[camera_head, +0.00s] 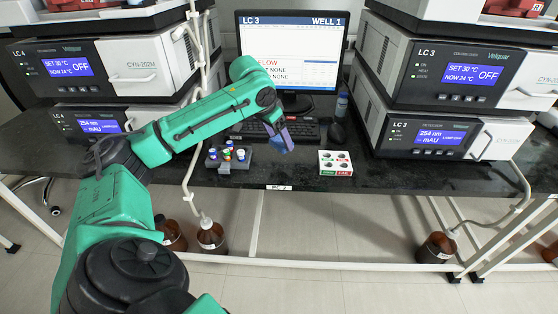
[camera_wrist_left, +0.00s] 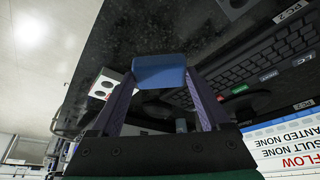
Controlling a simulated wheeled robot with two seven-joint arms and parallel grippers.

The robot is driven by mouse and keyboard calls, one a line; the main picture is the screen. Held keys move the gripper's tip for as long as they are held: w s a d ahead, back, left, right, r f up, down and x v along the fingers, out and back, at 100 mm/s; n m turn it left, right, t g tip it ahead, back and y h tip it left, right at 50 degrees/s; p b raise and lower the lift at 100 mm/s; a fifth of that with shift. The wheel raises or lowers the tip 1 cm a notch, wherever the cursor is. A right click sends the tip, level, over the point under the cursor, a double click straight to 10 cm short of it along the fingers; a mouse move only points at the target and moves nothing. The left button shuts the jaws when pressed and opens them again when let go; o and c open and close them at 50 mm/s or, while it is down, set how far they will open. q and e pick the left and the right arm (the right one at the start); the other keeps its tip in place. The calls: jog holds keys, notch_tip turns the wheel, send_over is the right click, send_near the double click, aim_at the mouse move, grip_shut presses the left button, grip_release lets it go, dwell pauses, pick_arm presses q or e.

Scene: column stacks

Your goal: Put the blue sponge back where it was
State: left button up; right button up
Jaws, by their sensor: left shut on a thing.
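The blue sponge (camera_wrist_left: 160,72) is between the two dark fingertips of my left gripper in the left wrist view. In the head view my left gripper (camera_head: 281,136) hangs over the bench in front of the keyboard, pointing down, and is shut on the sponge. The fingers and wrist partly hide the sponge there. I cannot tell for sure whether the sponge touches the bench top. My right gripper is not in view.
A rack with colored-cap vials (camera_head: 228,157) stands left of the gripper, a white tray (camera_head: 334,163) to the right. The keyboard (camera_head: 300,133), a dark mouse (camera_head: 337,133) and the monitor (camera_head: 290,60) are behind. Instrument stacks flank both sides. The bench (camera_head: 385,175) ends just in front.

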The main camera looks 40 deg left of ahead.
aim_at(277, 150)
pick_arm(q)
notch_tip(277, 150, down, 6)
jog(key=shift+f+b, duration=0.1)
jog(key=shift+b, duration=0.3)
jog(key=o, duration=1.2)
jog(key=shift+c, duration=0.2)
jog(key=p+v, duration=0.1)
jog(key=v, duration=1.1)
